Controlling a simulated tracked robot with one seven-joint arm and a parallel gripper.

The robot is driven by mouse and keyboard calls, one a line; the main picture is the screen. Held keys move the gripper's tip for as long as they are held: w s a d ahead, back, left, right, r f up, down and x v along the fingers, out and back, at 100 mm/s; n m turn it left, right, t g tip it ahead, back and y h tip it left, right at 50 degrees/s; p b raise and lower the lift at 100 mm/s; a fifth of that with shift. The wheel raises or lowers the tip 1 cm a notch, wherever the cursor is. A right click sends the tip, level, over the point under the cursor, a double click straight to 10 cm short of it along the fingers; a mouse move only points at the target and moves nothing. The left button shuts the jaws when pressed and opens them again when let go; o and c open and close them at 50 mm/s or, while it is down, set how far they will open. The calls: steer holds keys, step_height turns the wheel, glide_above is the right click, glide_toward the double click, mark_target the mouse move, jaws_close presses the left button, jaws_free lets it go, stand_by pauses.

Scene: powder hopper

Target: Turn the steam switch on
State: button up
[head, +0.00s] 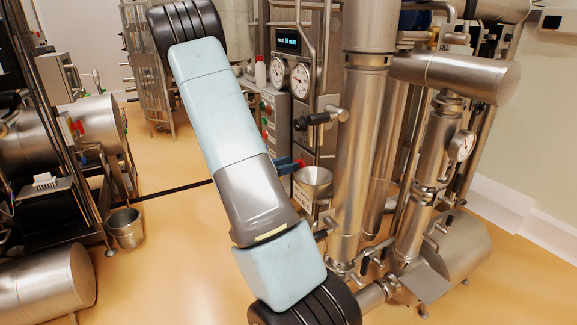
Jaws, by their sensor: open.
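A steel control cabinet (309,98) stands behind my arm, right of the picture's middle. It carries a lit display (289,41), two round white dials and a column of small coloured buttons or switches (266,107). A black-handled lever (312,120) sticks out at the cabinet's front. I cannot tell which control is the steam switch or how it is set. My arm crosses the middle of the view, from the top left to the bottom. My gripper does not show.
A steel funnel (313,181) sits low in front of the cabinet. Thick vertical pipes (360,160) and a horizontal tank (455,245) stand at the right. Steel machines and a bucket (125,227) are at the left. The orange floor (165,270) between them is clear.

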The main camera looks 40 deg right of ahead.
steer(key=shift+s+d, duration=0.15)
steer(key=shift+d, duration=0.45)
steer(key=shift+c, duration=0.2)
